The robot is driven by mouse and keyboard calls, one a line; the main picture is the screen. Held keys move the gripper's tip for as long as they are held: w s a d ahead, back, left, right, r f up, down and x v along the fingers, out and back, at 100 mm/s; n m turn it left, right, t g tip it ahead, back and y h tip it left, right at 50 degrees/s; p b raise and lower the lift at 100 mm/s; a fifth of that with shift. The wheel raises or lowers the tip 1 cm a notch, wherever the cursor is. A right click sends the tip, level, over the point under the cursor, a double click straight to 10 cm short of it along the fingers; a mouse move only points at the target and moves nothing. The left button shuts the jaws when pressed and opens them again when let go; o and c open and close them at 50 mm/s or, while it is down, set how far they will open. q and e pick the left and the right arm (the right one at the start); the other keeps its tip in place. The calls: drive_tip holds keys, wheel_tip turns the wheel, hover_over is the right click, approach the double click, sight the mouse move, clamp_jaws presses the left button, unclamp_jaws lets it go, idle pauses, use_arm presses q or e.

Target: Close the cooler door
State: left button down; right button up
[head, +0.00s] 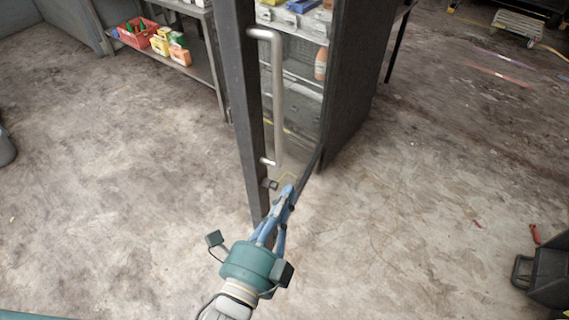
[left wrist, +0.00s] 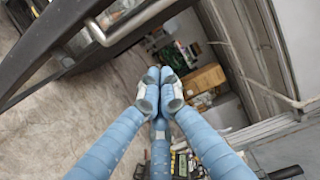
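The cooler door (head: 249,110) stands open in the head view, its dark frame and glass angled out from the cooler (head: 352,85). A long metal handle (head: 279,100) is upright on it; the handle also shows at the top of the left wrist view (left wrist: 135,22). My left gripper (head: 289,196) is just right of the frame's free edge, below the handle in the picture. Its blue fingers are together at the tips in the left wrist view (left wrist: 161,90), with nothing seen between them. Whether it touches the door I cannot tell. My right gripper is out of view.
A metal shelf (head: 200,66) with a red crate (head: 138,33) and small boxes stands at the back left. A dark bin (head: 546,272) is at the right edge. A wheeled cart (head: 519,24) is at the back right. The concrete floor around the door is mostly clear.

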use_arm(q)
drive_tip(key=w+b, duration=0.2)
drive_tip(key=w, duration=0.8)
drive_tip(key=shift+w, duration=0.25)
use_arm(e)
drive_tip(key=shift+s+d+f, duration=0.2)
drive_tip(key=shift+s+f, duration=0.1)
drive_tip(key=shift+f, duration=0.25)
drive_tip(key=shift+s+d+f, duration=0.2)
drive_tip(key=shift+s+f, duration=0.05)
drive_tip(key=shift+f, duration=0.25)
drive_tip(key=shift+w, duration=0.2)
